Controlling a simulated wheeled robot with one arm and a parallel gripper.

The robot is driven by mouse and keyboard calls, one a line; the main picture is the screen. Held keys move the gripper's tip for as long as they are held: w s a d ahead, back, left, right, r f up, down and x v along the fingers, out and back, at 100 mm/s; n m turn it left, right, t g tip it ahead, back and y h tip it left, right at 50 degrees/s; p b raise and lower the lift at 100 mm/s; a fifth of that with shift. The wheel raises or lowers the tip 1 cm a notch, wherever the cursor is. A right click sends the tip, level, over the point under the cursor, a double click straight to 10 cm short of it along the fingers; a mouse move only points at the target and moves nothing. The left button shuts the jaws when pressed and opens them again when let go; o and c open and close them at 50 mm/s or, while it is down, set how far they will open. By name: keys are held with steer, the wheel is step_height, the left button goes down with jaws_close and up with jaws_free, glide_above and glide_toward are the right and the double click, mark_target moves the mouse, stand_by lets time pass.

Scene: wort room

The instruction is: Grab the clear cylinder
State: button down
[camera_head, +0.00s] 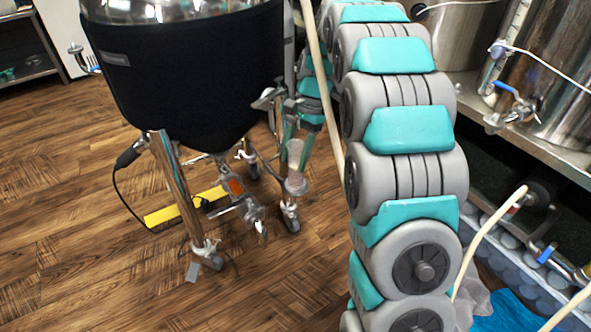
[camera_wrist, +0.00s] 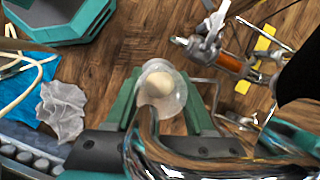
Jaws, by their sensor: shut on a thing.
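The clear cylinder (camera_wrist: 163,87) shows in the wrist view as a transparent round shape with a pale beige centre. It sits between the two green fingers of my gripper (camera_wrist: 161,100), which is shut on it. In the head view, the clear cylinder (camera_head: 295,158) hangs upright beside the black-jacketed fermenter, with a pale mass near its lower end. I cannot tell from these views whether the cylinder still joins the fermenter's fittings.
The black-jacketed fermenter (camera_head: 195,70) stands on metal legs close by. Its valve (camera_head: 240,200) and a yellow strip (camera_head: 185,205) are below. A steel shelf (camera_head: 540,150) with vessels and hoses borders the right. Wood floor (camera_head: 90,250) is open at left.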

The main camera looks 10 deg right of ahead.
steer(key=shift+r, duration=0.2)
stand_by(0.6)
steer(key=shift+r, duration=0.15)
steer(key=shift+w+d, duration=0.6)
steer(key=shift+d, duration=0.1)
steer(key=w+d+p, duration=0.4)
steer(key=w+d, duration=0.5)
steer(key=d, duration=0.3)
steer(key=shift+w+d, duration=0.15)
steer(key=shift+d, duration=0.2)
